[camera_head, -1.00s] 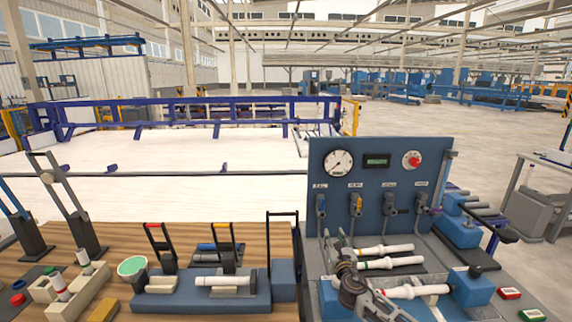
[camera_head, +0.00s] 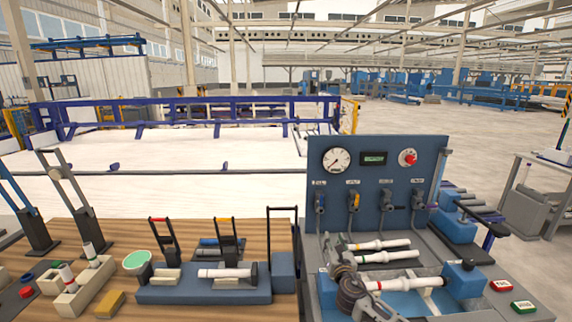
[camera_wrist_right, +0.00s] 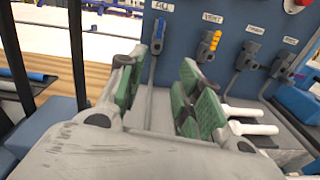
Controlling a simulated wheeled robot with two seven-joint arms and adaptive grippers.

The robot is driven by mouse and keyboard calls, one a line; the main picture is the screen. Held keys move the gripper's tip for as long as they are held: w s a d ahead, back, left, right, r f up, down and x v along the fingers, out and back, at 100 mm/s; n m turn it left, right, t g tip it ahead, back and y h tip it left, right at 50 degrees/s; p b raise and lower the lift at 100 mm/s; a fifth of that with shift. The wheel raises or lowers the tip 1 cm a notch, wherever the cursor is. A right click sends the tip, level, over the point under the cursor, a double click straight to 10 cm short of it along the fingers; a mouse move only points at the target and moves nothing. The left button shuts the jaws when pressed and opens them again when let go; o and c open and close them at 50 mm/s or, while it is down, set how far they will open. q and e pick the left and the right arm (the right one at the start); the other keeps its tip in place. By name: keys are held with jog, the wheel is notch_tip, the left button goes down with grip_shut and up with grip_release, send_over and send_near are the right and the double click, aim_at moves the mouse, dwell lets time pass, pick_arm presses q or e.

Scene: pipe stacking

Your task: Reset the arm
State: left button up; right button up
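My right gripper (camera_head: 336,264) is at the lower middle of the head view, over the left part of the test bench. In the right wrist view its green-padded fingers (camera_wrist_right: 162,68) stand apart with nothing between them. Two white pipes (camera_head: 380,244) (camera_head: 389,256) lie side by side to the right of the gripper. Another white pipe with a red band (camera_head: 405,284) lies in front of them on a blue clamp fixture (camera_head: 464,281), its left end close to my right arm. My left gripper is not in view.
A blue panel (camera_head: 378,207) with a gauge and several valves stands behind the right gripper. To the left, a blue fixture (camera_head: 205,291) with toggle clamps holds a white pipe (camera_head: 224,273). A pipe rack (camera_head: 75,300) stands farther left. Red and green buttons (camera_head: 511,295) are at right.

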jog(key=s+d+f+m+g+h, duration=0.1)
jog(key=s+f+m+g, duration=0.3)
jog(key=s+m, duration=0.5)
jog(key=s+f+m+g+h, duration=0.2)
jog(key=s+f+m, duration=0.4)
jog(key=s+m, duration=0.3)
jog(key=s+d+f+m+g+y, duration=0.15)
jog(key=s+m+g, duration=0.4)
jog(key=s, duration=0.75)
jog(key=s+d+f+m+g+y, duration=0.1)
jog(key=s+d+f+m+g, duration=0.15)
jog(key=s+m, duration=0.85)
jog(key=s+f+n+g, duration=0.1)
jog(key=s+f, duration=0.1)
jog(key=f, duration=1.4)
jog(key=s+f+n, duration=0.1)
jog(key=s+f, duration=0.1)
jog(key=f, duration=1.4)
jog(key=s+d+f, duration=0.2)
jog(key=s+f, duration=0.8)
jog(key=s, duration=0.1)
jog(key=s+d+f+g, duration=0.1)
jog(key=s+d+f, duration=0.1)
jog(key=s+f, duration=0.8)
jog(key=shift+s+d+f+g, duration=0.2)
jog(key=shift+s+f+g, duration=0.1)
jog(key=shift+s, duration=0.4)
